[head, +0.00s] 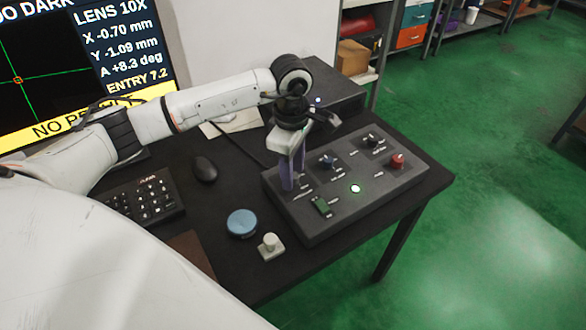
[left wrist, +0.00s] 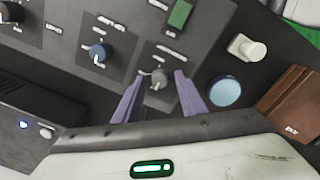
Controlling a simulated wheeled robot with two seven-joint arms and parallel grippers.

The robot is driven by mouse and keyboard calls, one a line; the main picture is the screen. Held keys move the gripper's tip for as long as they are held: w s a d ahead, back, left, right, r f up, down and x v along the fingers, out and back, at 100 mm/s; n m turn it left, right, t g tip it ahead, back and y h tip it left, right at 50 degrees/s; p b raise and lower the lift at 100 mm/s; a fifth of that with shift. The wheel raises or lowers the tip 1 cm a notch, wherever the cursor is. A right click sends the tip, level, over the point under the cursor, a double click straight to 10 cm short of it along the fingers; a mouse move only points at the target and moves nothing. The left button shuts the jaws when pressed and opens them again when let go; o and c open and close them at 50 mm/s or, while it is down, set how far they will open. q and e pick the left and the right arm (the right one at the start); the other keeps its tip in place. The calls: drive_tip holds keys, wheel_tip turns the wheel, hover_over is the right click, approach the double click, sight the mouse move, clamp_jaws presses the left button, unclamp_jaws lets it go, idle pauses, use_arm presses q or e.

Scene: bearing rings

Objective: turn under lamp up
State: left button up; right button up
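A dark control box (head: 330,228) on the black desk carries several knobs. My left gripper (head: 293,178) points down over its left part. In the left wrist view its purple fingers (left wrist: 160,78) are open on either side of a small grey knob (left wrist: 158,82), with gaps between finger and knob. The knob's label is too small to read, so I cannot tell whether it is the under lamp's. A blue knob (head: 327,161), a black knob (head: 371,140) and a red knob (head: 397,160) sit beyond. My right gripper is not in view.
The monitor (head: 110,45) shows "LENS 10X" and a yellow bar, with "DARK" at its top. A green switch (head: 321,207) and a lit button (head: 355,188) are on the box. A blue disc (head: 241,223), white peg (head: 270,246), mouse (head: 204,168) and keypad (head: 147,200) lie nearby.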

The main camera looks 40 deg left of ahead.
use_arm(q)
clamp_jaws()
